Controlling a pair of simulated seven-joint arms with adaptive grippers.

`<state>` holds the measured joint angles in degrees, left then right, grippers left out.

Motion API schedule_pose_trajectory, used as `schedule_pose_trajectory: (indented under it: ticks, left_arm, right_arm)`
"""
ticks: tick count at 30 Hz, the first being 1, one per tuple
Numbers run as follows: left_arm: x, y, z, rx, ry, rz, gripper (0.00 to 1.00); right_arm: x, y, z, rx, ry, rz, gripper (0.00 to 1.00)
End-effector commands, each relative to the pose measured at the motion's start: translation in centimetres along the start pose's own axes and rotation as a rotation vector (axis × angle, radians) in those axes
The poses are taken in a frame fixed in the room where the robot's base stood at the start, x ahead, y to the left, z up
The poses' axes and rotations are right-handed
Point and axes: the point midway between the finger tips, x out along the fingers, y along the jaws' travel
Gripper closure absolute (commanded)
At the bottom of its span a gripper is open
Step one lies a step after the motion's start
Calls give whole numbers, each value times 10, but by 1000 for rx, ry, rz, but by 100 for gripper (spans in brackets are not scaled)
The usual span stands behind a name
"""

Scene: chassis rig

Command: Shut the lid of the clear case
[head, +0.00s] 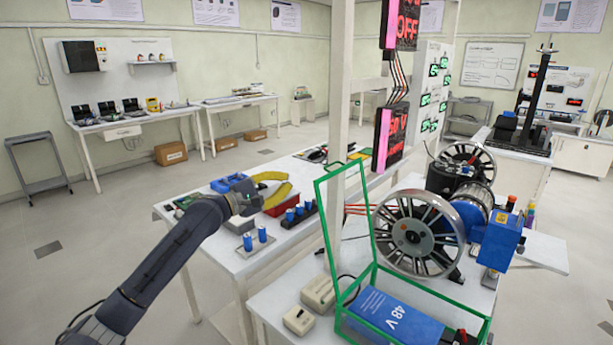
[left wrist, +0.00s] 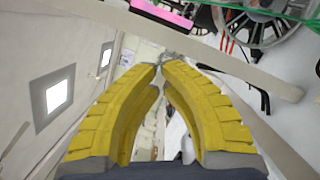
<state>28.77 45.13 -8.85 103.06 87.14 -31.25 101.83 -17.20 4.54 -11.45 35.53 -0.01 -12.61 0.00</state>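The clear case (head: 432,291) has green edges and stands at the front of the near table in the head view, with a blue 48 V block (head: 395,316) inside. Its green-edged lid (head: 325,230) stands open, raised steeply at the left side of the case. My left gripper (head: 289,184) is in the air just left of the lid's upper part, apart from it in the picture. Its yellow fingers curve together and hold nothing; in the left wrist view the fingertips (left wrist: 160,66) meet or nearly meet. My right gripper is not in view.
A spoked wheel and motor (head: 415,237) stand right behind the case. Pale boxes (head: 299,320) lie left of it. A white post (head: 340,90) rises behind the lid. Blue cells (head: 262,234) and a red bin (head: 277,203) are on the table below my left gripper.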

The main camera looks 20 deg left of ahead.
Motion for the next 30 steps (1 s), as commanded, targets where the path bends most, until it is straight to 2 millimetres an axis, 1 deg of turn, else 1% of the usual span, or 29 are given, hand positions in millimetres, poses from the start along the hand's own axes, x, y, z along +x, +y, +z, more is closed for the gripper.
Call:
schedule_pose_trajectory:
  ticks: [5, 12, 19, 24, 30]
  left_arm:
    - [20, 1, 1, -4, -3, 3, 100]
    - [63, 1, 1, -3, -3, 3, 100]
    - [98, 0, 2, -1, -3, 1, 100]
    - [102, -1, 20, 2, -4, 0, 100]
    - [105, -1, 34, 1, -3, 0, 100]
  right_arm:
    - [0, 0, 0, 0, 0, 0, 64]
    - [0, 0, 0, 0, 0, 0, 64]
    - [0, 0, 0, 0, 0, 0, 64]
    - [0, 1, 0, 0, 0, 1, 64]
    - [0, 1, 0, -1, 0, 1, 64]
